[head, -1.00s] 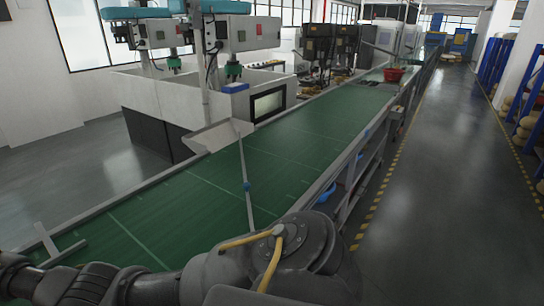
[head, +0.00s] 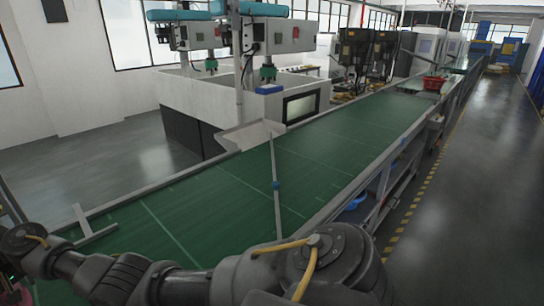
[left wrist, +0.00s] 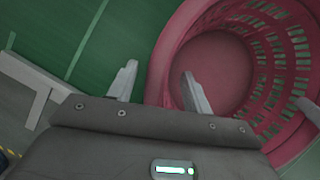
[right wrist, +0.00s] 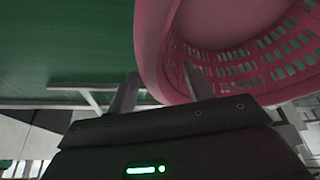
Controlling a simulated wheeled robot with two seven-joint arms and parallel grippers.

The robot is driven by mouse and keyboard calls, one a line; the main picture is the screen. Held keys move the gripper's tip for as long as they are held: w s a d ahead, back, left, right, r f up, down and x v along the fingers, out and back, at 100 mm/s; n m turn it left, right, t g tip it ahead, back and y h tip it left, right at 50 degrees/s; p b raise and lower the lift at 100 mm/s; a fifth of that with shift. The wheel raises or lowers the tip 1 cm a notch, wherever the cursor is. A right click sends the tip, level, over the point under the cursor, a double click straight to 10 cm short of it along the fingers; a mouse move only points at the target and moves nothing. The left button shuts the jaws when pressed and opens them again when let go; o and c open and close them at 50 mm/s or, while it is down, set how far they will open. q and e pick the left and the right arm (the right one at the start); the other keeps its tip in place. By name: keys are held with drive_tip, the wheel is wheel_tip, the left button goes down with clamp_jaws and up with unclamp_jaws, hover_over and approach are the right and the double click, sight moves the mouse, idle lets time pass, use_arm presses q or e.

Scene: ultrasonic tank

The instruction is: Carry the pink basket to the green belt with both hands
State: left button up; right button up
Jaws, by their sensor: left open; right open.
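The pink basket (left wrist: 292,55) fills the right of the left wrist view, its slotted wall and the part of its floor in sight bare. In the right wrist view the pink basket (right wrist: 172,45) fills the upper right. My left gripper (left wrist: 158,88) is open, one finger over the basket's inside and the other outside its rim. My right gripper (right wrist: 160,90) is open with its fingers likewise on either side of the rim. Contact with the rim cannot be told. The green belt (head: 190,205) runs across the head view, where only a pink sliver shows at the lower left edge.
A metal rail (head: 277,185) crosses the belt. A grey T-shaped bracket (head: 90,228) stands at its near left edge. A red basket (head: 435,83) sits far along the belt. White machine housings (head: 225,105) stand behind.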

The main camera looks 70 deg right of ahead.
use_arm(q)
drive_tip(key=v, duration=0.8)
drive_tip(key=shift+a+r, duration=0.1)
drive_tip(key=shift+r, duration=0.1)
use_arm(e)
drive_tip(key=shift+a, duration=0.1)
use_arm(q)
drive_tip(key=shift+s+r, duration=0.4)
drive_tip(key=shift+r, duration=0.25)
drive_tip(key=shift+v, duration=1.05)
drive_tip(key=shift+f, duration=0.1)
use_arm(e)
drive_tip(key=v, duration=1.2)
drive_tip(key=shift+s, duration=0.1)
use_arm(q)
drive_tip(key=shift+a, duration=0.1)
